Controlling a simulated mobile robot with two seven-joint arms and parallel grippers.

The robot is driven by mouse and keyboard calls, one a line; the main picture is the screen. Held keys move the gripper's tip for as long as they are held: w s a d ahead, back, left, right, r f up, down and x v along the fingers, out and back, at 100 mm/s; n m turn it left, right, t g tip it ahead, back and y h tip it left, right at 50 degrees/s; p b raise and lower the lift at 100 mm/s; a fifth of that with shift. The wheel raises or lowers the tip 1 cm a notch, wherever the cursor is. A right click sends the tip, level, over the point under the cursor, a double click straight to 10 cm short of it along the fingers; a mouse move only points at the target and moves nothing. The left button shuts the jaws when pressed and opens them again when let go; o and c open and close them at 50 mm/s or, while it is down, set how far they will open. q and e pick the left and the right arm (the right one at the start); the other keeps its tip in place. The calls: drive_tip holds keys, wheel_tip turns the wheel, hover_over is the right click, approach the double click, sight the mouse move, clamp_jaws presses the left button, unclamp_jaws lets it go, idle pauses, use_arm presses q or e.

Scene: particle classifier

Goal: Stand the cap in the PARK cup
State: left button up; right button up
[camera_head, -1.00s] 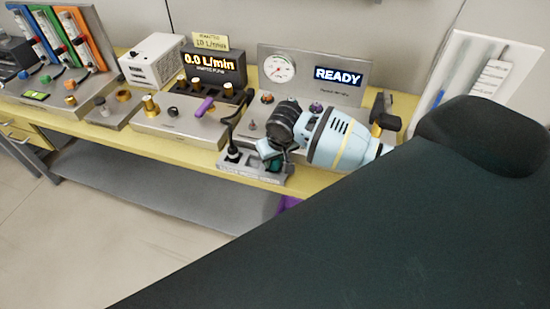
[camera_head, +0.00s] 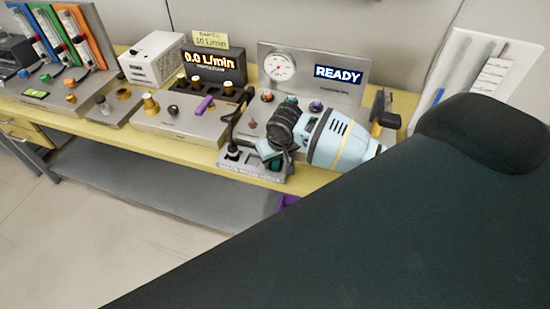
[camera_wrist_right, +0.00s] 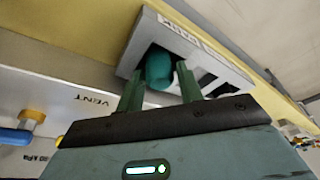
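The teal cap (camera_wrist_right: 158,70) sits in a dark opening of the grey holder (camera_wrist_right: 135,57) in the right wrist view. The cap's lower part is hidden in the opening. In the head view my right gripper (camera_head: 272,152) is low over the right part of the holder (camera_head: 250,173). My left gripper is not in view.
A black upright wand (camera_head: 234,125) stands at the holder's left. Behind are a gauge panel (camera_head: 312,86) reading READY and a flow meter (camera_head: 213,66) at 0.0 L/min. A steel block with knobs (camera_head: 178,128) is to the left. The yellow bench edge (camera_head: 130,142) is in front.

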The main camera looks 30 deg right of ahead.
drive_tip(key=shift+s+f, duration=0.1)
drive_tip(key=shift+f, duration=0.05)
drive_tip(key=shift+r, duration=0.3)
drive_tip(key=v, duration=1.3)
drive_tip(key=s+a+f+n+t+y, duration=0.1)
drive_tip(key=s+a+f+t+y, duration=0.15)
drive_tip(key=a+f, duration=0.4)
drive_tip(key=s+a+f+n+t+y, duration=0.1)
drive_tip(key=s+a+f, duration=0.2)
drive_tip(key=f, duration=0.7)
drive_tip(key=s+f+t, duration=0.1)
drive_tip(key=s+f, duration=0.2)
drive_tip(key=s, duration=0.3)
drive_tip(key=s+f+t+h, duration=0.1)
drive_tip(key=s+f, duration=0.1)
drive_tip(key=s, duration=0.4)
drive_tip(key=s+f+n+t, duration=0.1)
drive_tip(key=s+f, duration=0.2)
drive_tip(key=s, duration=0.3)
drive_tip(key=shift+d+f+h, duration=0.25)
drive_tip(key=shift+d+f, duration=0.1)
